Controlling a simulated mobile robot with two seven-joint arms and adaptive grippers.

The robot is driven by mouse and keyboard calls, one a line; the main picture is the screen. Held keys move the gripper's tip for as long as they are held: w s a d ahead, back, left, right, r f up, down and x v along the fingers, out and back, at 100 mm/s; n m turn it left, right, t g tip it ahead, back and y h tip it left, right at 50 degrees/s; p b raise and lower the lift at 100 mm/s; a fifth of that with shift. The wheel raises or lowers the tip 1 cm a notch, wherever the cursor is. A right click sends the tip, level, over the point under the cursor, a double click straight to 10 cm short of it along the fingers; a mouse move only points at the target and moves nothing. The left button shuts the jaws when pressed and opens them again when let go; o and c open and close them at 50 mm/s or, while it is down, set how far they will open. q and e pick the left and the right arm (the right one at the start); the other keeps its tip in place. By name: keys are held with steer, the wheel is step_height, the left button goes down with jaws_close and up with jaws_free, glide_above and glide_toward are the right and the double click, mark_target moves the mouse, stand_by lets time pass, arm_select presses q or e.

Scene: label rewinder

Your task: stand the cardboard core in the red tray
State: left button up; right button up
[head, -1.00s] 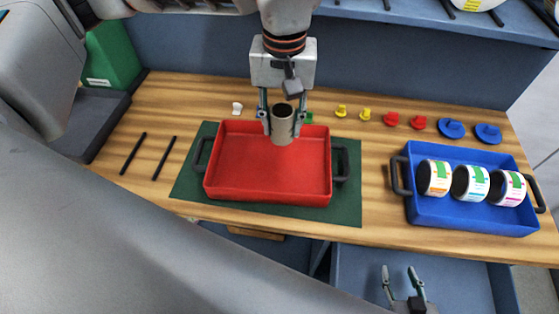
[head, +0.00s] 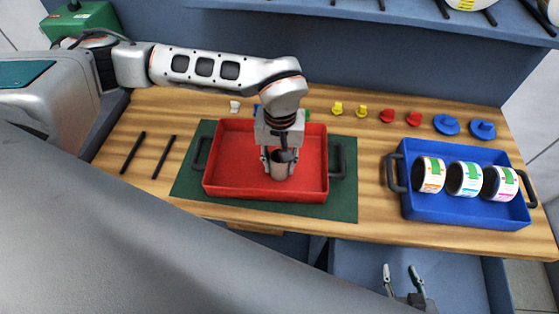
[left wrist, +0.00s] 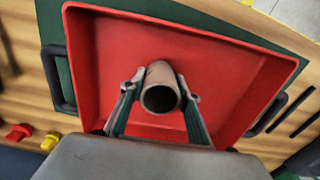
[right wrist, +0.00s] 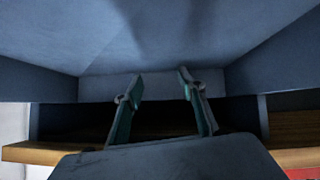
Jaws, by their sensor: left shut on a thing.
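The cardboard core (head: 280,170) is a short grey-brown tube, upright inside the red tray (head: 226,188), right of its middle. My left gripper (head: 279,160) points down and is shut on the core. In the left wrist view the core (left wrist: 159,88) sits between the fingertips (left wrist: 160,90), its open end facing the camera, with the red tray (left wrist: 100,60) behind it. Whether its lower end touches the tray floor cannot be told. My right gripper (head: 404,276) is open and empty, low in front of the table; its parted fingers show in the right wrist view (right wrist: 157,90).
The red tray lies on a dark green mat (head: 348,205). A blue tray (head: 440,209) with three labelled rolls stands right. Two black rods (head: 163,158) lie left. Yellow, red and blue plugs (head: 387,116) line the back. Bare wood lies between the mat and blue tray.

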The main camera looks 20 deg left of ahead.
steer(key=shift+f, duration=0.1)
arm_select(q)
steer(key=shift+f, duration=0.15)
arm_select(e)
steer(key=shift+a+f, duration=0.1)
arm_select(q)
steer(key=o, duration=0.8)
arm_select(e)
steer(key=shift+a, duration=0.15)
arm_select(q)
steer(key=shift+o, duration=0.6)
arm_select(e)
steer(key=shift+a, duration=0.2)
steer(key=shift+d+r, duration=0.2)
steer(key=shift+r, duration=0.05)
